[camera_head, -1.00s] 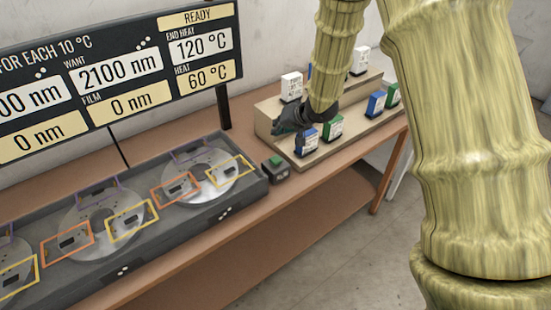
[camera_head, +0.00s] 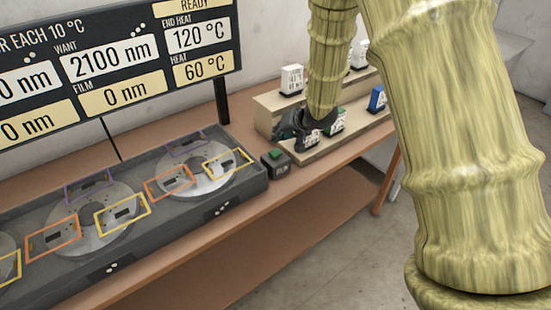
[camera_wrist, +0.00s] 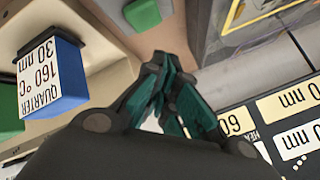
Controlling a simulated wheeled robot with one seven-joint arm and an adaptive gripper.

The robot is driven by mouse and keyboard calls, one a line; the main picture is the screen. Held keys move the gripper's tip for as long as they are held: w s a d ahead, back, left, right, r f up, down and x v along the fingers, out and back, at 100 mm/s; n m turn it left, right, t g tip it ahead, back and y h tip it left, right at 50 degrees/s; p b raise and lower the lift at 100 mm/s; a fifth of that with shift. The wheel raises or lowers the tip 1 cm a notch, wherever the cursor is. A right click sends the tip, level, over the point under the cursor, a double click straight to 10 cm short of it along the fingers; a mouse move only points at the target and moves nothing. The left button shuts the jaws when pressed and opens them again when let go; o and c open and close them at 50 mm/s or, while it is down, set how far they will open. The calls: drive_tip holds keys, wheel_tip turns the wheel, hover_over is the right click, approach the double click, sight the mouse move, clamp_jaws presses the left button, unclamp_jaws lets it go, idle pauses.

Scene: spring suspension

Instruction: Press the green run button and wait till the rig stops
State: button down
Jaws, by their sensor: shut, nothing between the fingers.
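The green run button (camera_head: 275,156) is the green top of a small dark box on the bench, between the grey rig and the wooden stepped stand. A green-topped block that looks like it shows at the top of the wrist view (camera_wrist: 142,12). My gripper (camera_head: 306,131) is shut and empty in front of the stand, right of and above the button in the head view, apart from it. Its teal fingers (camera_wrist: 168,72) point towards the button's side in the wrist view. The grey rig (camera_head: 247,186) holds discs with coloured frames. The display (camera_head: 110,60) reads READY, film 0 nm, heat 60 °C.
The stepped stand (camera_head: 300,160) carries white, green and blue labelled blocks close around my gripper. A blue block (camera_wrist: 50,75) reads QUARTER 160 °C 30 nm. The wooden bench top (camera_head: 235,212) is bare in front of the button.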

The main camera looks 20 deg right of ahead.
sight(278, 151)
drive_tip(key=shift+f, duration=1.45)
drive_tip(key=shift+f, duration=0.15)
idle(0.3)
drive_tip(key=shift+f, duration=0.25)
drive_tip(key=shift+f, duration=0.55)
idle(1.1)
drive_tip(key=shift+r, duration=0.1)
drive_tip(key=shift+r+p, duration=0.9)
drive_tip(key=shift+p, duration=0.05)
wheel_tip(278, 151, up, 5)
drive_tip(key=p, duration=0.5)
